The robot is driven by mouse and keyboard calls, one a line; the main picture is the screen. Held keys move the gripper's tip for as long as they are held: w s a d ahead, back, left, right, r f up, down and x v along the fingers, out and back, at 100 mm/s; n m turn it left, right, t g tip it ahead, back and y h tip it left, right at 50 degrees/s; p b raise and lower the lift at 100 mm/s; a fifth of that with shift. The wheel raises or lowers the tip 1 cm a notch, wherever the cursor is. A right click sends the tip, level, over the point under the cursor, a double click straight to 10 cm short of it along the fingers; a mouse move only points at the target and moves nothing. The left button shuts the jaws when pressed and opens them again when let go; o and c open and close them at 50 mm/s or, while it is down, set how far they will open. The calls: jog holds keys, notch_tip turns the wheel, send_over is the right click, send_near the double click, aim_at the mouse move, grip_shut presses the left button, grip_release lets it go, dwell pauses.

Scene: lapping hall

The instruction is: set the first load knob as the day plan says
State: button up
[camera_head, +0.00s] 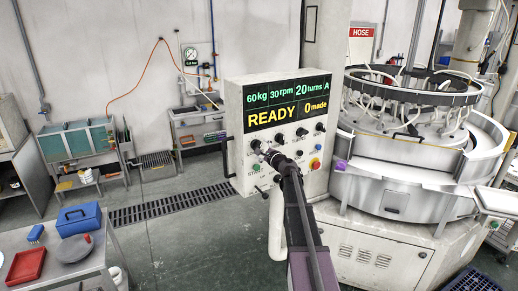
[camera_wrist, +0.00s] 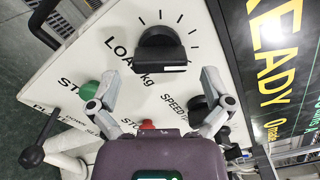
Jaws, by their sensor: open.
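The load knob (camera_wrist: 160,48) is black with a raised bar grip, on a white panel between the words LOAD and kg, with tick marks around it. Which tick it points at is unclear. My gripper (camera_wrist: 160,82) is open, its fingers apart on the near side of the knob; I see no contact. In the head view my gripper (camera_head: 268,152) is at the panel's left side, by the load knob (camera_head: 256,144). The display (camera_head: 288,104) reads 60 kg, 30 rpm, 20 turns A, READY, 0 made. I see no readable day plan.
The speed knob (camera_wrist: 197,110) sits close to my right finger. A green start button (camera_wrist: 89,90) is by my left finger, and a red button (camera_wrist: 147,125) lies between. A black lever (camera_wrist: 34,154) sticks out at the lower left. The lapping machine (camera_head: 405,165) stands right of the panel.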

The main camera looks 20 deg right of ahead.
jog(key=s+d, duration=0.1)
jog(key=s, duration=0.8)
jog(key=shift+s, duration=0.25)
jog(key=shift+d, duration=0.1)
jog(key=s+a+f+n+g+y+b, duration=0.1)
jog(key=s+a+f+n+g+b, duration=0.25)
jog(key=a+f, duration=0.35)
jog(key=s+a+f+n+g+y+b, duration=0.2)
jog(key=a+f+n, duration=0.3)
jog(key=a, duration=0.3)
jog(key=s+a+f+n+g+y+b, duration=0.1)
jog(key=s+a+f+n+g+b, duration=0.2)
jog(key=a+f+n, duration=0.4)
jog(key=s+a+f+n+g+h+b, duration=0.3)
jog(key=s+f+g+b, duration=0.1)
jog(key=s+f, duration=0.4)
jog(key=s+a+f+n+g+h+b, duration=0.3)
jog(key=s+f, duration=0.5)
jog(key=s, duration=0.4)
jog(key=shift+s+a+n+g+h+b, duration=0.25)
jog(key=shift+a+n+g+b, duration=0.25)
jog(key=shift+g, duration=0.65)
